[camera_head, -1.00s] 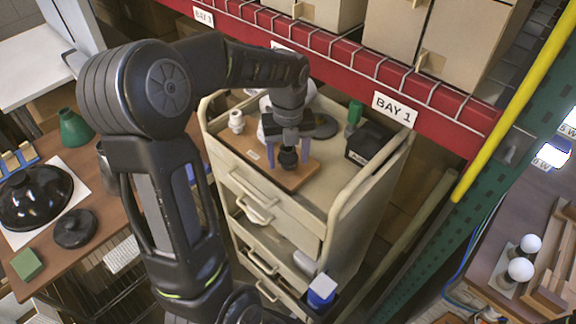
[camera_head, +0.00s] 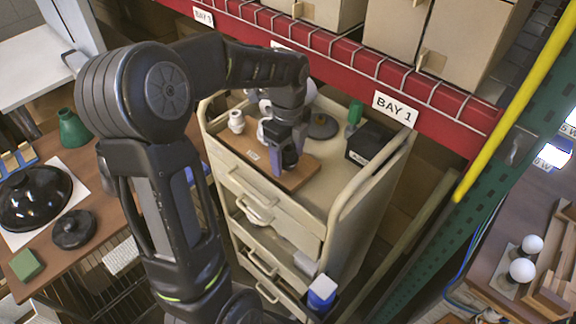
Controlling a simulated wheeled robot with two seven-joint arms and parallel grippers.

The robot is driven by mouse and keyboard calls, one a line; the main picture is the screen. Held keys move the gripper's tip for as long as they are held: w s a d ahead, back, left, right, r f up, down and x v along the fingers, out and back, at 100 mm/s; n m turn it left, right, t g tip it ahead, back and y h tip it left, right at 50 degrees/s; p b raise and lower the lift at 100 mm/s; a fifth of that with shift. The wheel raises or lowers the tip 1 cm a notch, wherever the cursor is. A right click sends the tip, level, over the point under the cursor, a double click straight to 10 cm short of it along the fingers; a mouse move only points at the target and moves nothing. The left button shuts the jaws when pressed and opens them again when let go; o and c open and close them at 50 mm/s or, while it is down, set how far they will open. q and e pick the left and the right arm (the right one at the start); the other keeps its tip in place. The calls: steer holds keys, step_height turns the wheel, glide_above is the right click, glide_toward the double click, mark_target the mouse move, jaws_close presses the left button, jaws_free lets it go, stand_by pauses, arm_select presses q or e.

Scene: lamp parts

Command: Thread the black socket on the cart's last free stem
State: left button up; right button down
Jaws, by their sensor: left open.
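The cart (camera_head: 341,193) is beige and stands under the red shelf beam, with a brown wooden board (camera_head: 306,172) on its top. My left gripper (camera_head: 287,158) is over this board, pointing down, with its purple-grey fingers apart. The black socket (camera_head: 291,158) shows as a small dark shape at the fingers, standing on the board; the gripper hides much of it. I cannot make out its stem or thread. A white socket-like part (camera_head: 236,121) stands at the left of the cart top. My right gripper is not in view.
A black box (camera_head: 369,145), a green bottle-like thing (camera_head: 354,116) and a dark round disc (camera_head: 320,126) are on the cart top. The cart's raised rim surrounds them. A brown table with a black dome (camera_head: 36,196) is at left.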

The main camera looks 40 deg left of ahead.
arm_select(q)
steer(key=n, duration=0.3)
steer(key=shift+n, duration=0.4)
steer(key=n, duration=0.3)
steer(key=shift+c, duration=0.4)
jaws_close()
steer(key=m, duration=0.4)
steer(key=shift+r+m, duration=0.1)
steer(key=shift+m, duration=1.4)
